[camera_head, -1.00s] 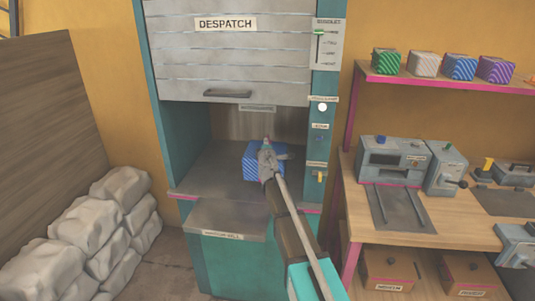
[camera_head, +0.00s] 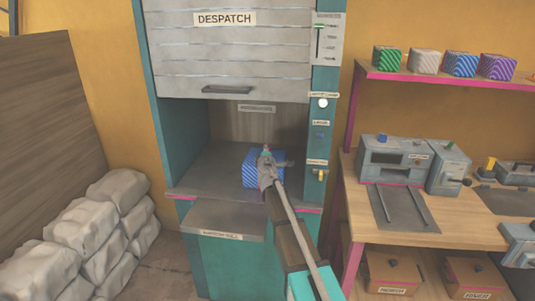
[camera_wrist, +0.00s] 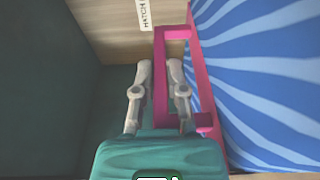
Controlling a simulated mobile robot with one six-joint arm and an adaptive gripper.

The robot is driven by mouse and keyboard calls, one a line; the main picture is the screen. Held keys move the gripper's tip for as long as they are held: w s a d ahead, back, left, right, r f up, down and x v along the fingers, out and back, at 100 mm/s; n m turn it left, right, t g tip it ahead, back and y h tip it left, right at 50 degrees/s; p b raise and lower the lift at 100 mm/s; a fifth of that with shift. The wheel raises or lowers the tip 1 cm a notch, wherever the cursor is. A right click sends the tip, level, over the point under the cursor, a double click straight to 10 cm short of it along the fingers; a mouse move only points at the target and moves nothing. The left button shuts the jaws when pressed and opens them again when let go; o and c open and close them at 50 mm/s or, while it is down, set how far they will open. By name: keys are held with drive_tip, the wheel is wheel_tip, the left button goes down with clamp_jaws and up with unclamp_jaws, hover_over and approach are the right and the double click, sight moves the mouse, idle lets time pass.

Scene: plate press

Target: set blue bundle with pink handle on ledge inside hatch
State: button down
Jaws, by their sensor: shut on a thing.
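The blue striped bundle (camera_head: 250,170) is inside the hatch opening, over the grey ledge (camera_head: 205,170). Whether its underside touches the ledge cannot be told. My gripper (camera_head: 266,156) is in front of the bundle and hides part of it. In the wrist view, the bundle (camera_wrist: 265,80) fills the right side. Its pink handle (camera_wrist: 200,75) runs between the fingers of my gripper (camera_wrist: 160,68), which is shut on it. The hatch shutter (camera_head: 228,60), marked DESPATCH, is raised above the bundle.
A teal post (camera_head: 322,150) with switches stands right of the opening. A lower grey sill (camera_head: 225,220) juts out in front. Grey sacks (camera_head: 90,235) are piled at left. A workbench (camera_head: 420,225) with machines stands at right. The ledge is clear left of the bundle.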

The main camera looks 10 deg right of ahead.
drive_tip(key=shift+f, duration=0.1)
drive_tip(key=c, duration=0.7)
unclamp_jaws()
drive_tip(key=shift+r, duration=0.2)
drive_tip(key=s, duration=0.4)
drive_tip(key=s+a, duration=0.1)
drive_tip(key=s, duration=0.7)
drive_tip(key=shift+a, duration=0.2)
